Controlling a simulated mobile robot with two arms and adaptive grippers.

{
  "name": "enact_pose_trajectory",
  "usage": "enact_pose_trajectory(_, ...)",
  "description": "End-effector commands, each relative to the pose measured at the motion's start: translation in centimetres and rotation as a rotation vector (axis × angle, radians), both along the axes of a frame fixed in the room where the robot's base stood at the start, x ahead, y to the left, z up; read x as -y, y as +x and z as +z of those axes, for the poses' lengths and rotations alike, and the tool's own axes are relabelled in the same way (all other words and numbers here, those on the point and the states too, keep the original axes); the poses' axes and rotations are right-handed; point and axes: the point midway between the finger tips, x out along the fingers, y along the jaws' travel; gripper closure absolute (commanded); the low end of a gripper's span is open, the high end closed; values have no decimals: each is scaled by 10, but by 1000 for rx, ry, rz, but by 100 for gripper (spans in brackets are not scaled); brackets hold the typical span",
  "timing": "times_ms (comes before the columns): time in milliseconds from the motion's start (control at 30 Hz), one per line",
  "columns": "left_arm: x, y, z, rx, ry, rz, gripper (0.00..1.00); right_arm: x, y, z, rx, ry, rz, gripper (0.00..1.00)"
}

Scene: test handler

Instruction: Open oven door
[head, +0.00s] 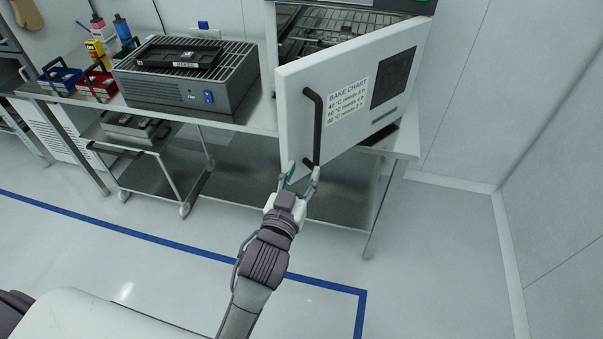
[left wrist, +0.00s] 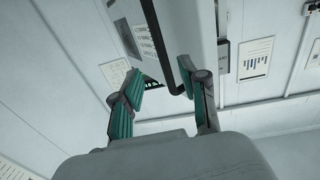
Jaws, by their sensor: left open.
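The white oven door (head: 295,115) stands partly open in the head view, swung out at an angle from the oven (head: 325,22), whose wire racks show behind it. A black vertical bar handle (head: 313,125) is on the door's left part, beside a bake chart and a dark window. My left gripper (head: 302,172) is open at the lower end of the handle. In the left wrist view the handle (left wrist: 158,40) runs down toward the open fingers (left wrist: 163,90), its lower end close to the right finger; contact cannot be told. My right gripper is not in view.
A grey grill-topped device (head: 185,85) stands on the bench left of the oven. Red (head: 97,84) and blue (head: 60,82) bins sit farther left. A lower cart (head: 135,160) stands beneath the bench. Floor in front is clear, with a blue line (head: 190,246).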

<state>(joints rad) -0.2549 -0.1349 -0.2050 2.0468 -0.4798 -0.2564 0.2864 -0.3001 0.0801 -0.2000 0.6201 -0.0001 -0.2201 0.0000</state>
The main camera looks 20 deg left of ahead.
Motion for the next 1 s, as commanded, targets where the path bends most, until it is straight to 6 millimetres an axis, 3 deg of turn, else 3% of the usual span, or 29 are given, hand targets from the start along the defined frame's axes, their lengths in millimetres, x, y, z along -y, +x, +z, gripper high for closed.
enact_pose_trajectory(167,0,1,2,4,3,-5,57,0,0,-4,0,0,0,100)
enact_pose_trajectory(433,3,-6,40,11,15,-21,57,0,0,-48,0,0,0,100)
enact_pose_trajectory(633,-1,-12,54,3,-1,5,57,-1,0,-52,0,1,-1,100)
enact_pose_trajectory(767,0,4,57,1,-2,6,57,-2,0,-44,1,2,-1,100)
enact_pose_trajectory(1000,2,55,58,1,0,6,57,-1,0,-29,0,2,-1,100)
